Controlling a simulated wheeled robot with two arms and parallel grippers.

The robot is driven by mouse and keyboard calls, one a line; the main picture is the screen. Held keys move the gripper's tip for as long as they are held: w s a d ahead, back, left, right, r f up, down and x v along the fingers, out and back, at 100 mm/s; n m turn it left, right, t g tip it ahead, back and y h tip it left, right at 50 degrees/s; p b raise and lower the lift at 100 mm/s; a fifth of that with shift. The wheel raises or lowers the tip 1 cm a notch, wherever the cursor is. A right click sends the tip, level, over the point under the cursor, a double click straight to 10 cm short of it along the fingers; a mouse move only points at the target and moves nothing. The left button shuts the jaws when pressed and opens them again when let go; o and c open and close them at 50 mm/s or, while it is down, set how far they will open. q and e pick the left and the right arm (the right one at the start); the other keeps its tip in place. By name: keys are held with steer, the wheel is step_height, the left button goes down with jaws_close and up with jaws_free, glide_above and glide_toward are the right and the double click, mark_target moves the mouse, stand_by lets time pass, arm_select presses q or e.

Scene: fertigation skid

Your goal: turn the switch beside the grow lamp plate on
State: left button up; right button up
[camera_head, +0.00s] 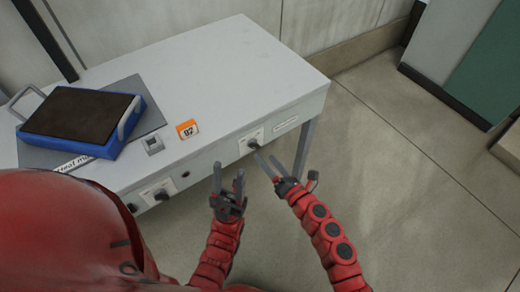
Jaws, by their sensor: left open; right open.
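A dark rotary switch (254,143) on a light square plate sits on the table's front face, toward the right end. A white label plate (286,125) is just right of it; its text is too small to read. My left gripper (228,170) is open and empty in front of the table, left of the right switch.
The grey table (225,70) carries a blue tray with a dark top (85,115), an orange number tag (187,130) and a small grey box (153,145). A label (72,164) is at the left front edge. The floor on the right (410,170) is clear.

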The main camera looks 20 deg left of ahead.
mark_target(257, 148)
steer(key=shift+x, duration=2.35)
jaws_close()
